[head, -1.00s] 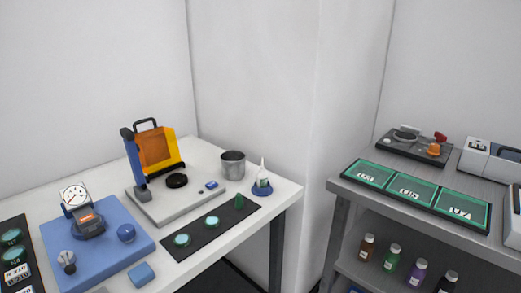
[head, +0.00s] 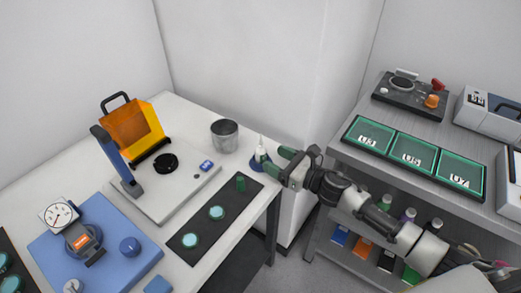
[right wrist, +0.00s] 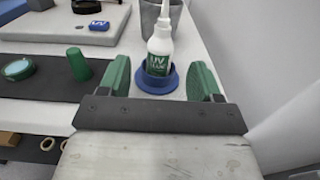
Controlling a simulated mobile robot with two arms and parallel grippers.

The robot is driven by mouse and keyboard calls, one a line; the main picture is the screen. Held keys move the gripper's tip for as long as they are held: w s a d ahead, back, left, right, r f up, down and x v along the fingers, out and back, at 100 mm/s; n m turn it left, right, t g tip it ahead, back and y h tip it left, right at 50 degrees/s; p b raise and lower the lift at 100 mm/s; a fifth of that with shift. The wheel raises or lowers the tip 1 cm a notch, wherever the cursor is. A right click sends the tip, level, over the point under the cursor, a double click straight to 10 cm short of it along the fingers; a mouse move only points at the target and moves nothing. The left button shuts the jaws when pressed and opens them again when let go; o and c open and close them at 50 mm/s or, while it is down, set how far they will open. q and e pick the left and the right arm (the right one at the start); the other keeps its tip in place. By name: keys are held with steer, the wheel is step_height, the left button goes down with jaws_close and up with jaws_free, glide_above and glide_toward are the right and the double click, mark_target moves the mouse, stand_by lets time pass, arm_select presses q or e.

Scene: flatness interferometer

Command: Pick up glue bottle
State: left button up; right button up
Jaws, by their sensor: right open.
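The glue bottle (right wrist: 160,45) is white with a pointed nozzle and a green label, and stands upright in a round blue holder (right wrist: 157,83) at the table's right corner. It also shows in the head view (head: 261,153), partly covered by my gripper. My right gripper (head: 275,161) is open, with its green fingers beside the bottle's right side in the head view. In the right wrist view the fingers (right wrist: 161,80) are spread to the left and right of the holder, and the bottle stands between and beyond them, untouched. My left gripper is not in view.
A metal cup (head: 224,136) stands just behind the bottle. A black mat (head: 197,244) with teal discs and a green peg (head: 240,182) lies to the left. A wall rises behind the table. A grey shelf unit (head: 335,152) stands to the right across a gap.

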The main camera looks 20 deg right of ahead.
mark_target(261, 146)
steer(key=p+x, duration=0.1)
steer(key=x, duration=0.4)
steer(key=shift+w+a, duration=0.2)
steer(key=shift+w, duration=0.1)
steer(key=c, duration=1)
steer(key=shift+r, duration=0.25)
step_height(261, 146, up, 4)
steer(key=shift+f, duration=0.2)
steer(key=s+d+r+b, duration=0.2)
steer(key=s+d+r, duration=0.5)
steer(key=d, duration=0.2)
steer(key=shift+d, duration=0.3)
